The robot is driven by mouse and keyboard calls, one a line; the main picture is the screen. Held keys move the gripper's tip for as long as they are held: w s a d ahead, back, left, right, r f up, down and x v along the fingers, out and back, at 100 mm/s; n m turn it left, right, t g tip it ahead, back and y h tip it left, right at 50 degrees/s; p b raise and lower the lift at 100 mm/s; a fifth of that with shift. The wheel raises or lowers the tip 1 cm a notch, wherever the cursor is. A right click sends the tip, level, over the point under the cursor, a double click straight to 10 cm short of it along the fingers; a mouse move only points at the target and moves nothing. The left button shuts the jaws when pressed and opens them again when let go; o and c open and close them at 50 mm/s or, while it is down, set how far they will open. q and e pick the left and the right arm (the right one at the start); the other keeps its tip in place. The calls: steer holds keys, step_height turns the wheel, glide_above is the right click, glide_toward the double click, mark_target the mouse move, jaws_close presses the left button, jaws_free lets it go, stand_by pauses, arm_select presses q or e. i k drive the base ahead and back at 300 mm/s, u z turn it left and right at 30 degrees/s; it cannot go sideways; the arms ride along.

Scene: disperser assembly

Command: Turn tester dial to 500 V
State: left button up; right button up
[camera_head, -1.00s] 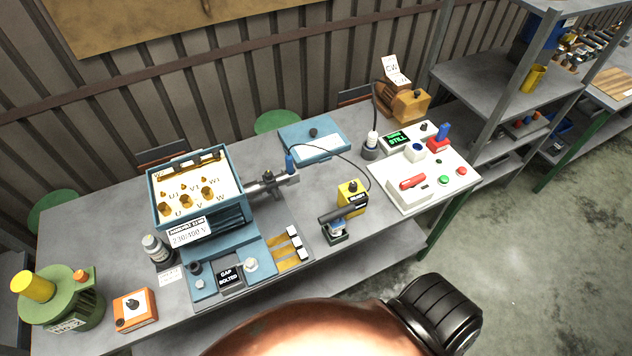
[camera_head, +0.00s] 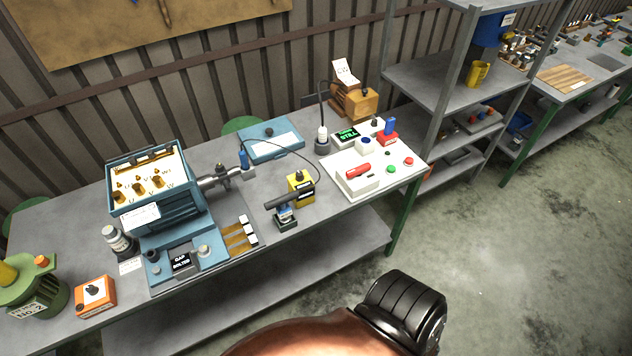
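An orange box with a black knob on its white top (camera_head: 95,296) stands at the front left of the bench. A yellow box with a black knob (camera_head: 300,189) stands right of the bench's middle, behind a small dark device. Either could be the tester; I cannot tell which. The dial marks are too small to read, so no 500 V setting can be made out. Neither gripper is in view, and no hand touches either box.
The grey bench (camera_head: 330,221) also holds a blue terminal unit (camera_head: 158,190), a green can (camera_head: 36,292) and a white control panel (camera_head: 375,167). A metal shelf (camera_head: 440,75) stands right of it. Clear floor lies at the right front.

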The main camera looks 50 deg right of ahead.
mark_target(299, 176)
steer(key=z, duration=1.15)
steer(key=i, duration=0.1)
steer(key=u, duration=0.25)
